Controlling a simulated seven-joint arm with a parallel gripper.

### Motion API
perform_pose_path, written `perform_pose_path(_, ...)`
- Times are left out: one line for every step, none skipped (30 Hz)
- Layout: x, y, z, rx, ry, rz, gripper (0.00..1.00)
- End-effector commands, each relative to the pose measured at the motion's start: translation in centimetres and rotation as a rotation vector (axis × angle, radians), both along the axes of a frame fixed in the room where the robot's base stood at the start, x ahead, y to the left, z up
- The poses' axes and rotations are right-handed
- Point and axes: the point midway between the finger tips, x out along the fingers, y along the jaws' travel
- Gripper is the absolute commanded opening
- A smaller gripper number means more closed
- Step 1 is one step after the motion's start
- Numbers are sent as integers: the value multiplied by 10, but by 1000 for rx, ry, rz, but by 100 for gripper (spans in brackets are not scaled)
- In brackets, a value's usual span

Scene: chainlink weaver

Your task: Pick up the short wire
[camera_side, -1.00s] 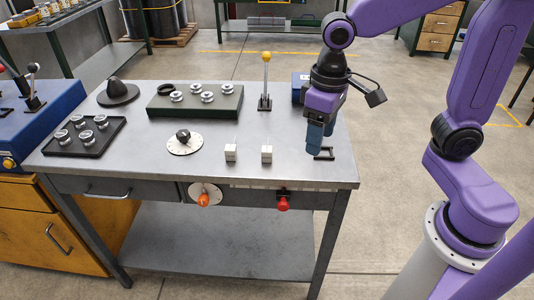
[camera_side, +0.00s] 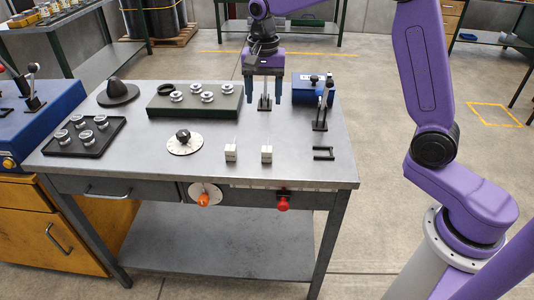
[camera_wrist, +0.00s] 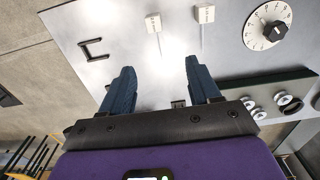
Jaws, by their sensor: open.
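Two white blocks stand near the table's front edge, the left block (camera_side: 231,155) and the right block (camera_side: 267,155). A thin pale wire rises from each one. The wrist view also shows both blocks, one labelled block (camera_wrist: 206,14) and another block (camera_wrist: 154,23), each with a thin wire. I cannot tell which wire is the short one. My gripper (camera_side: 264,92) is open and empty, fingers pointing down, above the table's back part behind the blocks. In the wrist view my gripper (camera_wrist: 160,68) has its fingers spread wide, apart from the wires.
A black bracket (camera_side: 323,154) lies right of the blocks. A dial (camera_side: 185,143) stands left of them. A green block with metal spools (camera_side: 194,104) and a blue box with levers (camera_side: 315,91) are at the back. An upright lever (camera_side: 265,103) is partly hidden by my gripper.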

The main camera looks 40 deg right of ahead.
Motion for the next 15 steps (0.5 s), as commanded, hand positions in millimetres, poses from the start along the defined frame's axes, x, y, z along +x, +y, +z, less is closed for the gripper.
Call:
perform_pose_path(-1, -1, -10, -2, 6, 0, 62)
perform_pose_path(-1, -1, -15, -1, 6, 1, 62)
perform_pose_path(-2, 0, -23, -2, 6, 2, 62)
perform_pose_path(-2, 0, -28, -2, 6, 2, 62)
perform_pose_path(-2, -1, -34, -2, 6, 1, 62)
perform_pose_path(-2, -1, -42, -2, 6, 1, 62)
perform_pose_path(-2, -1, -47, -2, 6, 2, 62)
perform_pose_path(-2, 0, -53, -2, 6, 2, 62)
perform_pose_path(-2, -1, -60, -2, 6, 3, 62)
perform_pose_path(-2, -1, -66, -2, 6, 2, 62)
perform_pose_path(-2, -1, -72, -2, 6, 3, 62)
perform_pose_path(-2, -1, -79, -2, 6, 3, 62)
perform_pose_path(-2, -1, -84, -1, 6, 3, 62)
perform_pose_path(-3, -1, -89, -2, 6, 3, 62)
perform_pose_path(-2, -1, -94, -1, 4, 3, 62)
